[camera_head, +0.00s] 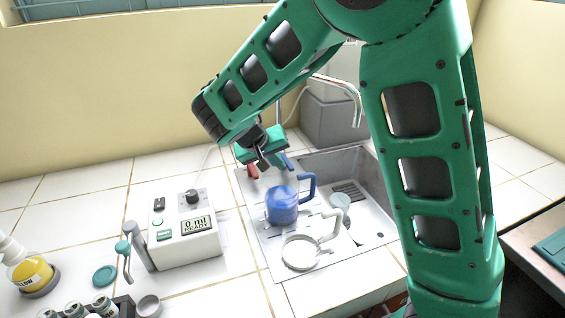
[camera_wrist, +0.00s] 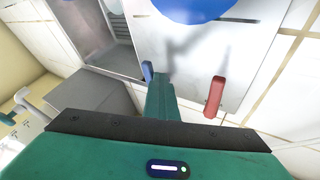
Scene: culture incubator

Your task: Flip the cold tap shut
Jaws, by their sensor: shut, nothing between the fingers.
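The blue tap lever (camera_head: 286,162), which I take as the cold one, stands at the back edge of the sink unit. It also shows in the wrist view (camera_wrist: 147,71), just left of my fingertips. The red tap lever (camera_head: 253,171) is to its left in the head view, and right of my fingers in the wrist view (camera_wrist: 214,97). My gripper (camera_head: 264,162) is shut and empty, its fingers (camera_wrist: 160,88) between the two levers and closer to the blue one. I cannot tell whether they touch it. The tap bases are partly hidden.
The curved spout (camera_head: 345,84) arches over the sink basin (camera_head: 368,170). A white dispenser reading 0 ml (camera_head: 186,240) is to the left. A grey box (camera_head: 330,118) stands behind.

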